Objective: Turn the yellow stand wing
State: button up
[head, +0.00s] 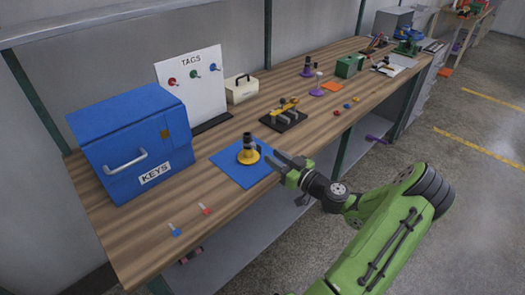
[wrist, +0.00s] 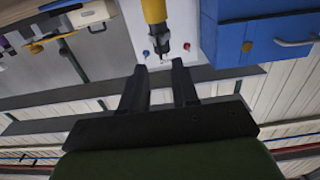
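The yellow stand (head: 248,156) has a round yellow base and a dark upright post, and it stands on a blue mat (head: 233,172) near the table's front edge. In the wrist view, which looks upside down, the yellow stand (wrist: 154,11) shows at the top, with its dark part (wrist: 161,40) pointing down the picture. I cannot make out a separate wing clearly. My gripper (head: 275,158) is just right of the stand, and its fingers (wrist: 160,75) are apart with nothing between them. The stand lies beyond the fingertips, seemingly apart from them.
A blue KEYS box (head: 140,145) and a white TAGS board (head: 192,85) stand behind and left. A dark block with yellow bars (head: 284,119) sits right of the mat. Small red and blue keys (head: 205,209) lie at the front left. Bare wood surrounds the mat's left side.

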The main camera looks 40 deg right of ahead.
aim_at(258, 148)
jog(key=w, duration=0.6)
jog(key=shift+a, duration=0.1)
grip_shut()
